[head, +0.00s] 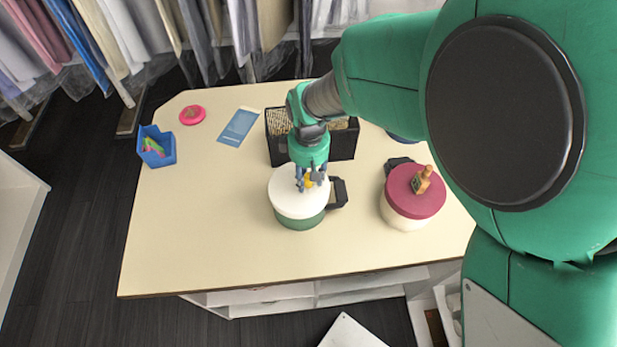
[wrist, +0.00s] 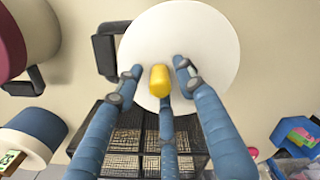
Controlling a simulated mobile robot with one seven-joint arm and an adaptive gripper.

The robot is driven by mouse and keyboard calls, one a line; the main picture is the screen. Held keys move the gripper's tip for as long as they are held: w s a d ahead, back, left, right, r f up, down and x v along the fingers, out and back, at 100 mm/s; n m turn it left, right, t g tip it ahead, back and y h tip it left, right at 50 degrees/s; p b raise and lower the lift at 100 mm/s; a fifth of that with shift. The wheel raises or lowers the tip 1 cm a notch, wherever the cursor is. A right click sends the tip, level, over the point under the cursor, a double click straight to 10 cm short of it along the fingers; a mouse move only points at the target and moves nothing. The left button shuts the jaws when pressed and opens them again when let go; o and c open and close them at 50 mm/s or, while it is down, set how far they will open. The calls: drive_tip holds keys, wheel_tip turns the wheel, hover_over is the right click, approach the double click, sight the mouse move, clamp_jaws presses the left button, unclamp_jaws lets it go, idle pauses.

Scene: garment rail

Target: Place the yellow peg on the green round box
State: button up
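The green round box (head: 300,221) stands on the table with a white lid (head: 283,193); the lid fills the upper middle of the wrist view (wrist: 210,40). The yellow peg (wrist: 159,81) appears over the lid, between my gripper's fingers; in the head view it shows as a small yellow spot (head: 309,183). My gripper (wrist: 157,72) has its blue fingers spread around the peg, with visible gaps on the left and right sides. It points down at the lid in the head view (head: 311,180). The peg's lower end is hard to see.
A black mesh basket (head: 342,145) stands just behind the box. A maroon-lidded round box (head: 403,202) with a small wooden item (head: 421,180) on top is at right. A blue bin (head: 157,158), pink disc (head: 192,115) and blue card (head: 238,126) lie left. The front-left table is clear.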

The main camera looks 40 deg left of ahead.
wheel_tip(320, 180, up, 12)
idle(0.6)
drive_tip(key=shift+f, duration=0.1)
idle(0.4)
drive_tip(key=shift+d, duration=0.1)
drive_tip(key=w+d+r+m+t, duration=0.1)
drive_tip(key=w+d+r+m, duration=0.15)
drive_tip(key=d+r, duration=0.45)
drive_tip(key=w+d+r+m+y, duration=0.1)
drive_tip(key=w+d+r+m, duration=0.15)
drive_tip(key=d, duration=0.95)
drive_tip(key=w+d+r+m+t, duration=0.1)
drive_tip(key=w+d+r+m, duration=0.15)
drive_tip(key=d+r, duration=0.5)
drive_tip(key=s+d+m+t, duration=0.1)
drive_tip(key=s+d+m, duration=0.2)
drive_tip(key=d, duration=0.5)
drive_tip(key=s+d+r+m+t, duration=0.1)
drive_tip(key=s+d+m, duration=0.3)
drive_tip(key=d, duration=0.5)
drive_tip(key=s+d+m+t+h, duration=0.1)
drive_tip(key=s+d+m, duration=0.2)
drive_tip(key=d, duration=0.6)
drive_tip(key=shift+s+r+t, duration=0.3)
drive_tip(key=shift+s+r, duration=0.05)
drive_tip(key=shift+s, duration=0.75)
